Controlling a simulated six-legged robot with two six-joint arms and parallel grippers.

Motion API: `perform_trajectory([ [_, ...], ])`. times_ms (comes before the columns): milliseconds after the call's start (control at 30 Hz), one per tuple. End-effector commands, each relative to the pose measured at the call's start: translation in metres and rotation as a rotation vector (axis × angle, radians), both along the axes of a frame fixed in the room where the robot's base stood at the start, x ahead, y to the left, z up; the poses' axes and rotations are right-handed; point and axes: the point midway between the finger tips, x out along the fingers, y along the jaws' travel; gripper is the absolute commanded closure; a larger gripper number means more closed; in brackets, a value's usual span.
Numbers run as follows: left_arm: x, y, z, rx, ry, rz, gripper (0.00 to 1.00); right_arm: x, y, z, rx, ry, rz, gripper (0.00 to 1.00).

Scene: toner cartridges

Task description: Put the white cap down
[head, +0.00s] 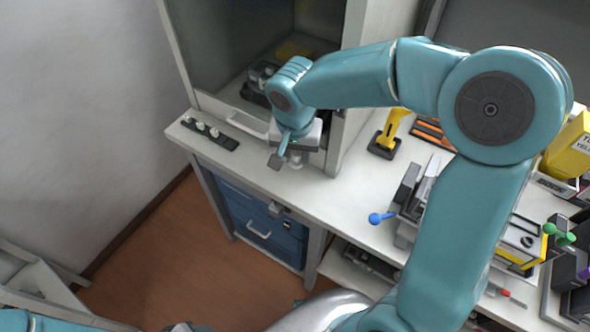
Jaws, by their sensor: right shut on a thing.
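My right gripper (293,158) is over the white counter, in front of the cabinet at the back. It is shut on a small white cap (296,163), which shows partly between the fingers. Whether the cap touches the counter I cannot tell. A dark strip (209,133) with a few small white pieces on it lies on the counter to the left of the gripper. My left gripper is not in view; only teal parts of my body show at the bottom left.
The counter (335,205) is bare right of the gripper. A yellow-handled tool (391,130) stands in a dark base behind. A blue-knobbed device (378,218) and a yellow box (570,148) are at right. The cabinet frame (352,80) rises close behind the gripper.

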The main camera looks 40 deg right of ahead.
Motion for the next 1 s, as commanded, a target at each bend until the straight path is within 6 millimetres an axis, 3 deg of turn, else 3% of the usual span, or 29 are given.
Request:
perform_trajectory([
  [33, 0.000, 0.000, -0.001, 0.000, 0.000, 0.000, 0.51, 0.000, 0.000, -0.011, 0.001, 0.005, 0.002, 0.96],
  [467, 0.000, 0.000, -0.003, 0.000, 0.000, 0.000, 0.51, 0.005, 0.000, -0.066, 0.000, 0.002, 0.003, 0.96],
  [933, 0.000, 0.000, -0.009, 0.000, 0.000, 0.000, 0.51, 0.006, 0.000, -0.074, 0.001, -0.001, 0.003, 0.96],
  [967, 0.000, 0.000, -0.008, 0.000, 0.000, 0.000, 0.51, 0.006, 0.000, -0.072, 0.001, -0.001, 0.003, 0.59],
  [1000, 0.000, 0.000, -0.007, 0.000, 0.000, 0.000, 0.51, 0.006, 0.000, -0.072, 0.001, -0.001, 0.004, 0.46],
])
